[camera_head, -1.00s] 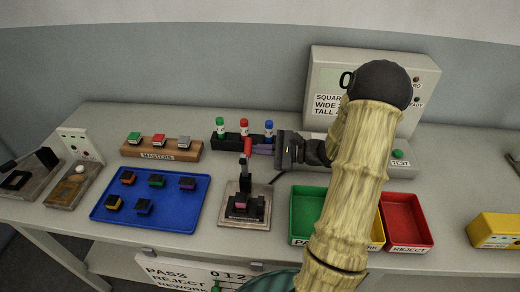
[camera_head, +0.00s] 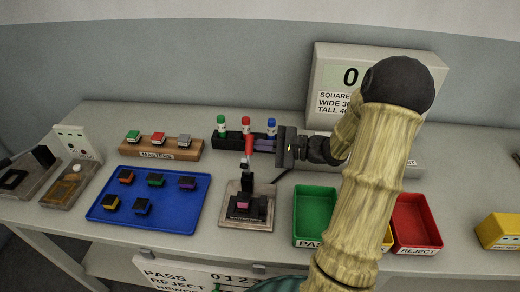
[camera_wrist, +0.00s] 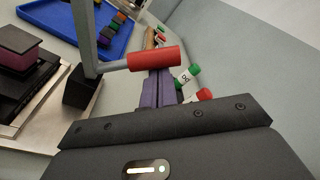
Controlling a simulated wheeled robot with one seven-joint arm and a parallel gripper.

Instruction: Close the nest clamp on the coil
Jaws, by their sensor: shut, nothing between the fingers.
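The nest clamp stands on a metal base plate (camera_head: 233,217) in front of the marker rack. Its lever is upright, with a red handle (camera_head: 249,147) at the top; the handle also shows in the wrist view (camera_wrist: 155,58). The coil (camera_head: 243,200), purple-pink with a black top, sits in the nest below the lever; it also shows in the wrist view (camera_wrist: 28,50). My gripper (camera_head: 258,146) is shut and empty, its purple fingers just right of the red handle. In the wrist view the fingertips (camera_wrist: 158,75) lie right at the handle; whether they touch it I cannot tell.
A rack (camera_head: 232,139) with green, red and blue capped markers stands close behind my gripper. A blue tray (camera_head: 105,213) with several coils lies left. Green (camera_head: 311,241) and red (camera_head: 415,249) bins stand right. A masters block (camera_head: 175,155) is at back left.

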